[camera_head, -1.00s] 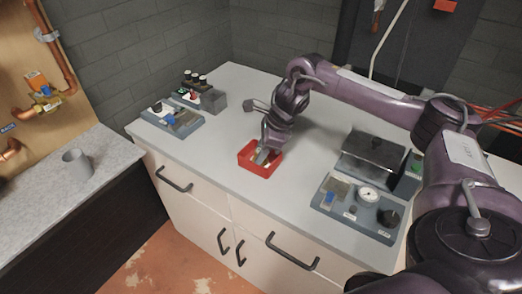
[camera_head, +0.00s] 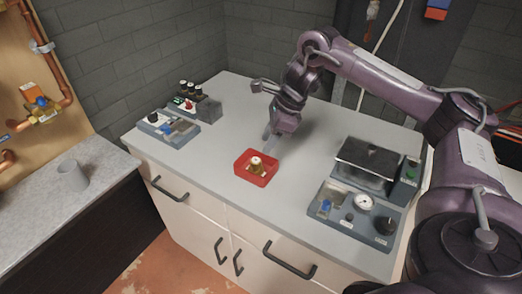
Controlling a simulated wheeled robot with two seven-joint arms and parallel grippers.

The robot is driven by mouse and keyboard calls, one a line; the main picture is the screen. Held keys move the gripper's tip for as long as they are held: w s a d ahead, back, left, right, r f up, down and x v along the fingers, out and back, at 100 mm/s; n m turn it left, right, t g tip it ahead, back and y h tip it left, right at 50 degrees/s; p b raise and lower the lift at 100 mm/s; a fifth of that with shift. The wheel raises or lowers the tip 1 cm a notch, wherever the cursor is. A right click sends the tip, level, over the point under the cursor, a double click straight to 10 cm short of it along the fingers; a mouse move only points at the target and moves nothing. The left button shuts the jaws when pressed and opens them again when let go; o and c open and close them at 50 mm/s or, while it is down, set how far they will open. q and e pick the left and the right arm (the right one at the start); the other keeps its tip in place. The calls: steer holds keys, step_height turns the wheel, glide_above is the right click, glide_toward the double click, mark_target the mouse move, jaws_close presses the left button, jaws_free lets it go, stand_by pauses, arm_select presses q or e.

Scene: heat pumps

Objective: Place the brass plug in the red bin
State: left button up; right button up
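The brass plug (camera_head: 255,165) sits inside the red bin (camera_head: 243,176), with its pale top facing up. The red bin stands on the grey worktop near its front edge. My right gripper (camera_head: 268,139) is above and just behind the bin, apart from the plug. Its fingers point down, and I cannot make out the gap between them at this size. Nothing shows held in it. My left gripper is not in view.
Grey control boxes (camera_head: 168,129) stand at the worktop's left end. A grey unit with a dark lid (camera_head: 367,160) and a gauge panel (camera_head: 350,214) stand to the right. A grey cup (camera_head: 73,175) is on the left counter. Worktop around the bin is clear.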

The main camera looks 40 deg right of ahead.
steer(key=p+v, duration=0.1)
steer(key=v, duration=0.2)
steer(key=shift+s+d+r, duration=0.1)
steer(key=shift+r, duration=0.15)
stand_by(0.4)
